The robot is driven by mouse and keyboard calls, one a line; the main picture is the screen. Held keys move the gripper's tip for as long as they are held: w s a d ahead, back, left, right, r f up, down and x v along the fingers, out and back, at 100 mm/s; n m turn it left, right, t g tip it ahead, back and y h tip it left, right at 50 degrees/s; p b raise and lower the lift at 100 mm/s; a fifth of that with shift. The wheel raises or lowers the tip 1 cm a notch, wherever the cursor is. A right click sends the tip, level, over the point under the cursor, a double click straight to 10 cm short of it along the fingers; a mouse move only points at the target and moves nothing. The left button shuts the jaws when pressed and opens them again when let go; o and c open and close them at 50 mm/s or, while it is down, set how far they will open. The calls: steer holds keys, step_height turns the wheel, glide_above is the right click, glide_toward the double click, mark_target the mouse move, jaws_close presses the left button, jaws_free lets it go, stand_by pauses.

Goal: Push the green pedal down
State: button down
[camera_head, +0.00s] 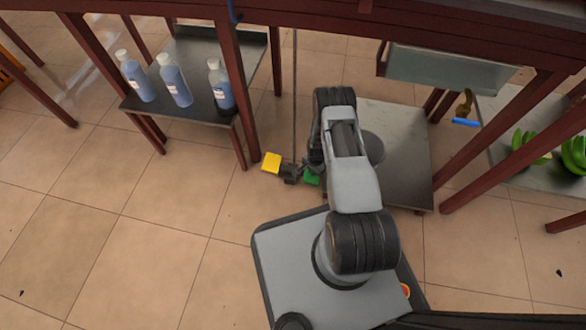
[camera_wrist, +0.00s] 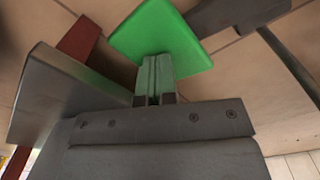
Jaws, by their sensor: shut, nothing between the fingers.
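The green pedal (camera_wrist: 162,38) fills the upper middle of the wrist view as a flat green plate. In the head view only a small part of the green pedal (camera_head: 312,180) shows, beside my arm. My gripper (camera_wrist: 155,97) is shut and empty, with its fingertips at the near edge of the pedal. I cannot tell whether they touch it. In the head view my arm hides the fingertips. A yellow pedal (camera_head: 271,162) sits to the left of the green one, with a dark pedal base (camera_head: 290,173) between them.
A low metal platform (camera_head: 405,150) stands just right of my arm. A shelf (camera_head: 190,108) with several blue bottles (camera_head: 174,81) is at the left. Green bananas (camera_head: 573,155) lie on a right-hand shelf. Dark red wooden legs (camera_head: 238,90) stand around. The tiled floor (camera_head: 150,225) at front left is clear.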

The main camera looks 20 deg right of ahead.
step_height(320, 180, up, 10)
steer(key=p, duration=0.6)
steer(key=shift+p, duration=0.3)
steer(key=shift+f, duration=0.15)
